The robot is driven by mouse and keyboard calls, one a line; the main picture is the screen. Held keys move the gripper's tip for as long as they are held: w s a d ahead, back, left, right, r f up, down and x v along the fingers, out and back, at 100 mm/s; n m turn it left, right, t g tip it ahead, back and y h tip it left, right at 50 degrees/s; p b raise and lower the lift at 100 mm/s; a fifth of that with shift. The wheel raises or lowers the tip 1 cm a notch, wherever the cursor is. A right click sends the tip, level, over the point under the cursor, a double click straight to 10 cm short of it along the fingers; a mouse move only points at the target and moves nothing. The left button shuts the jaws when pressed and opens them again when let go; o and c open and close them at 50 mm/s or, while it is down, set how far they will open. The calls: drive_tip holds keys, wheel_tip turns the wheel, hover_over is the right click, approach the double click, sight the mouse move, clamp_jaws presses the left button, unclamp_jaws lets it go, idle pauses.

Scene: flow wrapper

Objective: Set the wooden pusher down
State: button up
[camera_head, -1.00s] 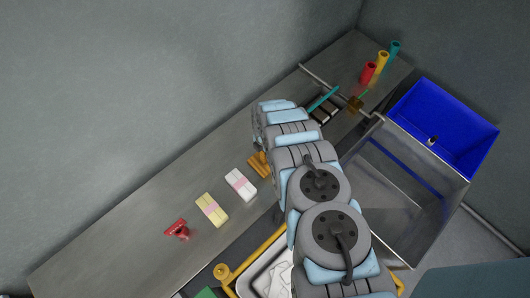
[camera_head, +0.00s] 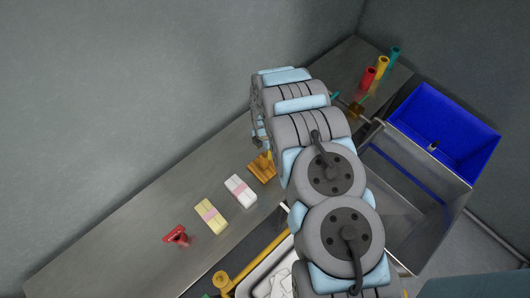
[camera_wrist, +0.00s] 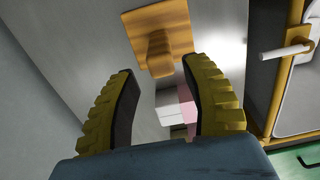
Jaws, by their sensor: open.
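The wooden pusher (camera_head: 262,168) rests on the steel table, just past the white pack and beside my arm. In the wrist view, its flat plate and raised handle (camera_wrist: 158,45) show just beyond my fingertips. My gripper (camera_wrist: 158,68) is open, with a clear gap between its two yellow-ribbed fingers and nothing held. In the head view my arm hides most of the gripper.
A white-and-pink pack (camera_head: 240,190), a yellow pack (camera_head: 211,216) and a red tool (camera_head: 176,236) lie along the table. Red (camera_head: 368,77), yellow and teal cylinders stand at the far end. A blue bin (camera_head: 445,125) is right. A yellow rail (camera_head: 255,262) runs in front.

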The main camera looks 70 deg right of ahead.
drive_tip(key=shift+r+p, duration=1.35)
drive_tip(key=shift+r, duration=0.9)
